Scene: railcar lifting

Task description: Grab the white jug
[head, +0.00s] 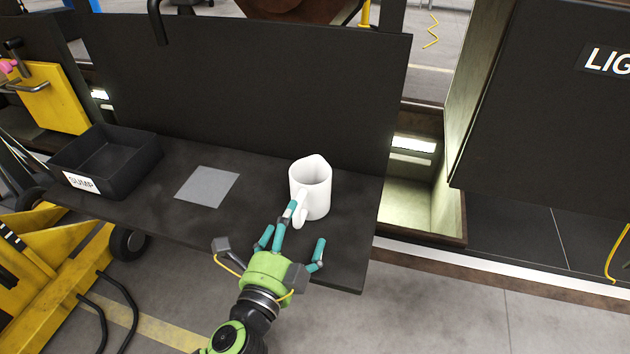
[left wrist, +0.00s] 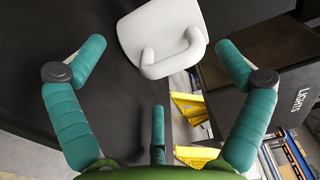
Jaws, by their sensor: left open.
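The white jug (head: 314,188) stands upright on the dark bench, near its right end. Its handle faces the front, toward my left gripper (head: 292,236). The gripper has teal fingers, spread open and empty, just in front of the jug. In the head view one finger overlaps the jug's handle; I cannot tell whether they touch. In the left wrist view the jug (left wrist: 158,32) is at the top, ahead of the fingers, its handle pointing down between them. The left gripper (left wrist: 160,70) is open there too. My right gripper is not in view.
A black bin labelled SUMP (head: 108,165) stands at the bench's left end. A grey square plate (head: 207,187) lies between bin and jug. A dark upright panel (head: 250,85) backs the bench (head: 345,265). An open pit (head: 410,195) lies to the right.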

